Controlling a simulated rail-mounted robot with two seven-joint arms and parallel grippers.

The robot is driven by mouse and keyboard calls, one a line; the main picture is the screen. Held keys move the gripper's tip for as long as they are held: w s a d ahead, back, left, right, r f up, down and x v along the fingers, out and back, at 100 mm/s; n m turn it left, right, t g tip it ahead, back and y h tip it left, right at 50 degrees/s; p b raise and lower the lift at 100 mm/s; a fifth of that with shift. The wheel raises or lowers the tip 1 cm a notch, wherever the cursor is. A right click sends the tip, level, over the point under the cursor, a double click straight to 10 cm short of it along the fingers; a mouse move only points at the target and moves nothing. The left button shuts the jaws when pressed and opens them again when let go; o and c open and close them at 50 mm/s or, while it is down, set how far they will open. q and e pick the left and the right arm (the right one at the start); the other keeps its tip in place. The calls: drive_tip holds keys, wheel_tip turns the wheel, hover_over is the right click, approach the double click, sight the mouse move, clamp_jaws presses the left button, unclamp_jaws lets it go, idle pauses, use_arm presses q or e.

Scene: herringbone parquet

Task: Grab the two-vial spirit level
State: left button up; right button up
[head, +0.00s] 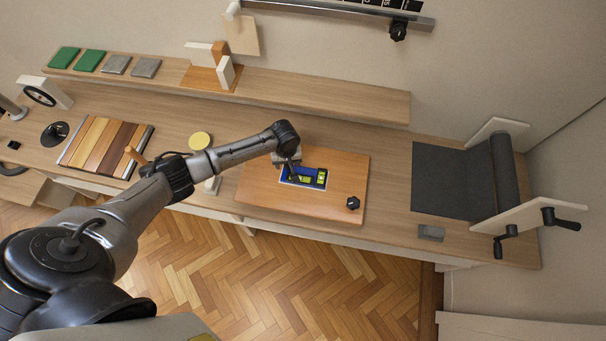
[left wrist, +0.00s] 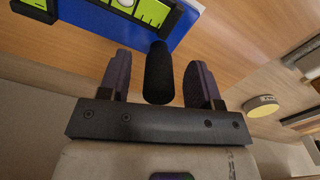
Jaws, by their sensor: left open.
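The two-vial spirit level (head: 312,178) is blue with yellow-green vials and a dark frame. It lies on an orange-brown wooden board (head: 262,190) on the bench. In the left wrist view, the level (left wrist: 128,22) fills the top left, with a black rounded post (left wrist: 158,74) below it. My left gripper (head: 293,176) is over the level's left part in the head view. In the left wrist view my left gripper (left wrist: 160,76) is open, its two dark fingers on either side of the post. I cannot tell whether they touch it. My right gripper is not seen.
A black knob (head: 353,202) sits at the board's right front corner. A dark mat with a roller (head: 503,172) and a small grey block (head: 431,233) are to the right. A yellow-topped disc (head: 200,141) and wood-strip samples (head: 100,146) are left. A shelf (head: 320,98) runs behind.

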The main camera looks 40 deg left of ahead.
use_arm(q)
drive_tip(key=shift+f, duration=0.95)
drive_tip(key=shift+c, duration=0.3)
clamp_jaws()
